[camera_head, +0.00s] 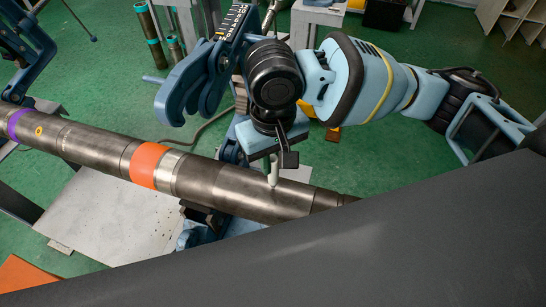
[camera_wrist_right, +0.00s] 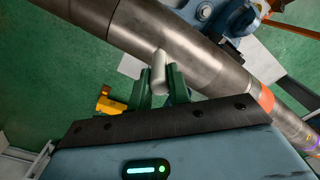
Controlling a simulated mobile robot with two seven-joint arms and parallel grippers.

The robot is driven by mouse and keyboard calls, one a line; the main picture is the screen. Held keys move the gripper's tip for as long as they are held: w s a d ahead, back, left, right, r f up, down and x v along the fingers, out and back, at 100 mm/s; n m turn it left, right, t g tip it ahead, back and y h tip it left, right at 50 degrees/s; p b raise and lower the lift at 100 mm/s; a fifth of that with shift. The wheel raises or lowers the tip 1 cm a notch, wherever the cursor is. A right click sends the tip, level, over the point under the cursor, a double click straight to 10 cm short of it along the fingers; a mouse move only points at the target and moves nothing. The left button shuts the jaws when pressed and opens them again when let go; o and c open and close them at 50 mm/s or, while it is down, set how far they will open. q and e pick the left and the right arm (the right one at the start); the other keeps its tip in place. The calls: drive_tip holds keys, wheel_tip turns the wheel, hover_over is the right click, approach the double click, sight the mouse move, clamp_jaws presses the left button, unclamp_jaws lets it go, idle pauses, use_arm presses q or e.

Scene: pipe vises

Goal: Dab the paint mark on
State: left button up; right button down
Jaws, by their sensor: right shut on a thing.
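A long grey steel pipe (camera_head: 235,190) runs from the left edge down to the right; it also crosses the wrist view (camera_wrist_right: 180,45). It has an orange band (camera_head: 149,165), a purple band (camera_head: 16,123) and a small yellow ring mark (camera_head: 38,131). My right gripper (camera_head: 284,160) is shut on a pale, round-tipped paint stick (camera_head: 272,172), which also shows between the fingers in the wrist view (camera_wrist_right: 158,72). The tip is at the pipe right of the orange band; I cannot tell if it touches. My left gripper is not in view.
A dark blue vise (camera_head: 205,82) stands open-hooked behind the pipe, close to my right gripper. Another blue vise part (camera_head: 22,45) is at the far left. A pale plate (camera_head: 105,215) lies below the pipe. Green floor surrounds them, with upright pipes (camera_head: 150,35) behind.

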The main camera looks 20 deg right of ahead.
drive_tip(key=shift+f, duration=0.45)
idle(1.9)
drive_tip(key=shift+r, duration=3.55)
